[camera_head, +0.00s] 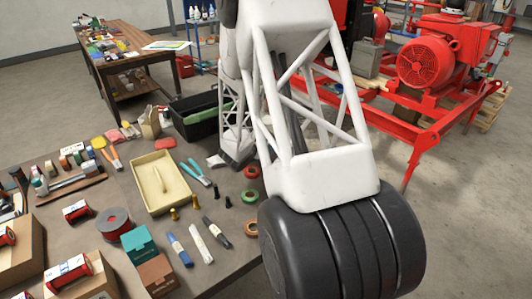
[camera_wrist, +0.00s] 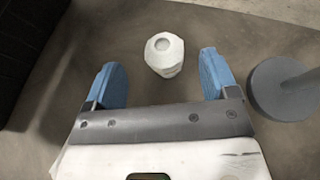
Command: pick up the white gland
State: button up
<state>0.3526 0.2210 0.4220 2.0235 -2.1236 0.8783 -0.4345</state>
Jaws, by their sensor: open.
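The white gland (camera_wrist: 164,54) stands on the brown tabletop in the wrist view. It is a small faceted piece with a round opening in its top. My gripper (camera_wrist: 162,72) is open, with one blue fingertip to the left of the gland and one to the right. The gland lies between and slightly beyond the fingertips, apart from both. Nothing is held. In the head view my own arm covers much of the middle, and I cannot make out the gland or the fingertips clearly there.
A grey round base with a post (camera_wrist: 283,88) stands close to the right finger. A dark object (camera_wrist: 30,45) is at the left. In the head view, a cream tray (camera_head: 152,205), teal-handled pliers (camera_head: 197,172) and a black bin (camera_head: 192,122) share the crowded table.

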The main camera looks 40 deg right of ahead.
jog(key=shift+d, duration=0.1)
jog(key=shift+x, duration=2.55)
jog(key=shift+s, duration=0.15)
jog(key=c, duration=1)
jog(key=shift+r, duration=0.1)
